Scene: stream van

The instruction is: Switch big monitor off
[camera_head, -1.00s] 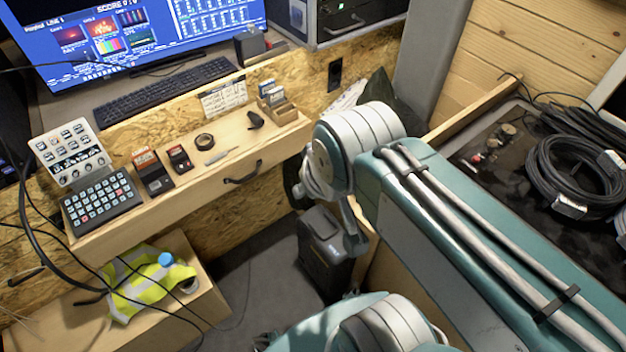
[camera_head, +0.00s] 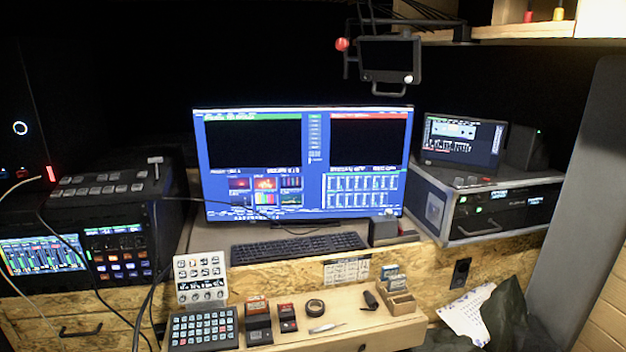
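The big monitor (camera_head: 310,208) stands at the back of the desk, in the middle of the head view. Its screen is lit, with a blue multi-panel display, a green bar at top left and a red bar at top right. I cannot make out a power button on it. A black keyboard (camera_head: 298,248) lies in front of it. My gripper and arm do not show in the current view.
A control deck (camera_head: 110,187) stands at left. A rack case (camera_head: 490,208) with a small lit screen (camera_head: 462,141) stands at right. A small display (camera_head: 389,63) hangs above. The front shelf (camera_head: 350,330) holds a keypad (camera_head: 202,328) and small items. Loose cables hang at left.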

